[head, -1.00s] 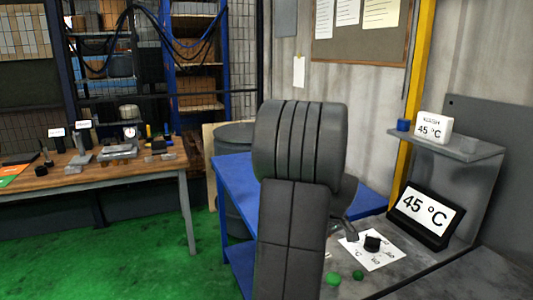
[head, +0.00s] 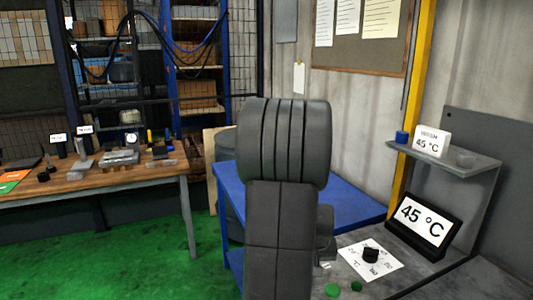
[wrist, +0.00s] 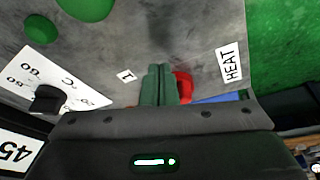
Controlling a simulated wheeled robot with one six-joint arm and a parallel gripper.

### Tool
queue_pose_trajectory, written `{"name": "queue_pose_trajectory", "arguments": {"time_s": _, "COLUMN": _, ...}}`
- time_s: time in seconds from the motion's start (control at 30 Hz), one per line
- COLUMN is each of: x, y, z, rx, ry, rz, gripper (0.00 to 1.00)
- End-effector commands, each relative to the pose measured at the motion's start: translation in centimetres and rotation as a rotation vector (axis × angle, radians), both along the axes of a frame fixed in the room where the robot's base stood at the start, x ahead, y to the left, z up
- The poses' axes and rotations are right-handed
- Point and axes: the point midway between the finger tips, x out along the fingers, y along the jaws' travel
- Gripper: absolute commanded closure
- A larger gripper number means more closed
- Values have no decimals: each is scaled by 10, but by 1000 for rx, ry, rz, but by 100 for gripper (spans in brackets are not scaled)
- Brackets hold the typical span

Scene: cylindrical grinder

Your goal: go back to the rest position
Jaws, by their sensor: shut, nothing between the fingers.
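My gripper (wrist: 160,84) shows in the wrist view as two dark green fingers pressed together, shut and empty, above a grey worktop (wrist: 120,45). A red thing (wrist: 184,86) shows partly behind the fingers; I cannot tell what it is or whether they touch it. In the head view my arm rises in the middle of the picture and hides most of the gripper. A black knob (head: 370,255) on a white dial sheet (head: 352,262) lies on the worktop to the right of my arm; the knob also shows in the wrist view (wrist: 47,98).
A black display (head: 423,224) reading 45 °C stands on the worktop. A shelf (head: 455,158) above holds a white sign (head: 432,143) and a blue cap (head: 402,137). Green buttons (head: 332,290) sit near the front. A blue table (head: 345,208) stands behind my arm, a wooden bench (head: 90,180) at left.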

Motion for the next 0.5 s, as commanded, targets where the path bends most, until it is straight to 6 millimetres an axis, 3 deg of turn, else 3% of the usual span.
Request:
{"name": "queue_pose_trajectory", "arguments": {"time_s": 0.43, "x": -15, "y": 19, "z": 5, "rx": 39, "ry": -74, "rz": -189, "gripper": 100}}
{"name": "queue_pose_trajectory", "arguments": {"time_s": 0.5, "x": -18, "y": 19, "z": 13, "rx": 37, "ry": -79, "rz": -188, "gripper": 100}}
